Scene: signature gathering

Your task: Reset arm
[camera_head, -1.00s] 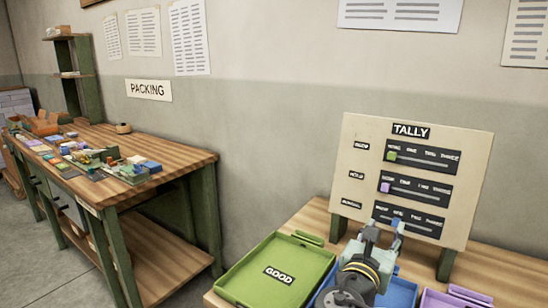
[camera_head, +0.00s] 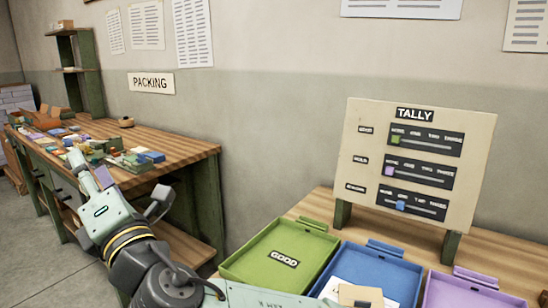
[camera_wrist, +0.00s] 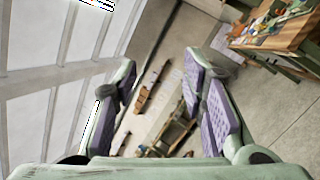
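My gripper (camera_head: 120,180) is raised at the left of the head view, in front of the packing bench, away from the tally board. In the wrist view my gripper (camera_wrist: 160,72) has its purple-padded fingers spread apart, with nothing between them. The tally board (camera_head: 365,145) stands upright on the right-hand table. Its green slider (camera_head: 396,140) and purple slider (camera_head: 393,167) sit at the left ends of their tracks.
A green tray marked GOOD (camera_head: 236,268), a blue tray (camera_head: 408,270) and a purple tray (camera_head: 440,292) lie before the board. The packing bench (camera_head: 185,155) holds many small items. Open floor (camera_head: 30,235) shows at the lower left.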

